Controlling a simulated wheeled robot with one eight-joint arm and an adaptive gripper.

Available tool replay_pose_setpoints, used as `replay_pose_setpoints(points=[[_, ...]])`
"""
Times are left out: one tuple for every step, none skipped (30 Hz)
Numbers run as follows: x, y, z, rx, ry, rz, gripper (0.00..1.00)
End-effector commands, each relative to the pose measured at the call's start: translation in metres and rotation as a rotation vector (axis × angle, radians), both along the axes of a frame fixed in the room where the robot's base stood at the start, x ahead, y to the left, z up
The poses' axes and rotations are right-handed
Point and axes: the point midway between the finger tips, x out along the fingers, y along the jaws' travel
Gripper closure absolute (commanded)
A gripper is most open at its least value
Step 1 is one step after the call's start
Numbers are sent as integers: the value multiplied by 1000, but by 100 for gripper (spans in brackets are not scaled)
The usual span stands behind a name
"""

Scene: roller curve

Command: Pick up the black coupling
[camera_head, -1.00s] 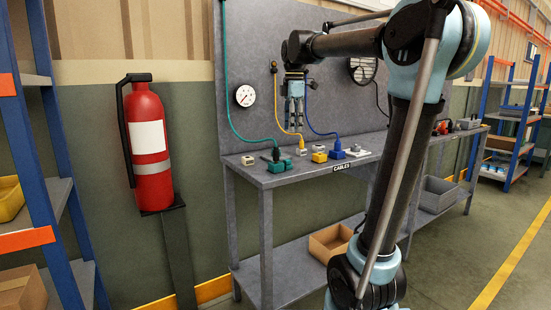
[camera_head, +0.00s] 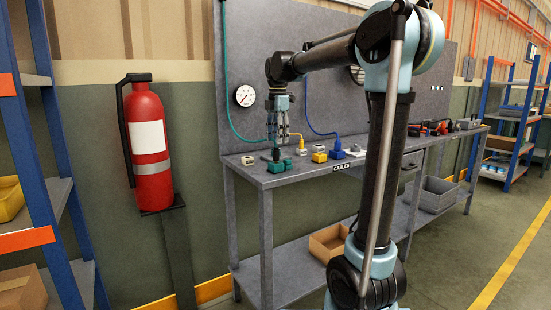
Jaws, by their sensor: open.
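My gripper (camera_head: 278,138) points down over the left end of the grey workbench (camera_head: 258,178), its fingers apart and empty. Just below the fingertips is a small dark piece (camera_head: 276,154) beside green connector blocks (camera_head: 284,165); it may be the black coupling, but it is too small to be sure. I cannot tell how much height separates the fingertips from it. My gripper hides part of the panel and the cables behind it.
Yellow (camera_head: 319,156) and blue (camera_head: 337,153) connectors with cables stand to the right on the bench. A gauge (camera_head: 245,96) hangs on the back panel (camera_head: 245,50). A red fire extinguisher (camera_head: 150,145) stands left. A cardboard box (camera_head: 328,241) sits on the lower shelf.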

Motion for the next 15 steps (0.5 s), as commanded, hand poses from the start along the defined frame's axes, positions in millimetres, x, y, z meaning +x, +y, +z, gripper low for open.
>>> replay_pose_setpoints(points=[[0,0,-8,0,0,0,55],[0,0,-12,0,0,0,55],[0,0,-17,0,0,0,55],[0,0,-21,0,0,0,55],[0,0,-23,0,0,0,55],[0,0,-26,0,0,0,55],[0,0,-28,0,0,-1,55],[0,0,-29,0,0,-1,55],[0,0,-31,0,0,-1,55],[0,0,-32,0,0,-1,55],[0,0,-34,0,0,0,55],[0,1,-37,0,0,0,55],[0,2,-40,0,0,0,55],[0,2,-43,0,0,0,55],[0,3,-49,0,0,0,55]])
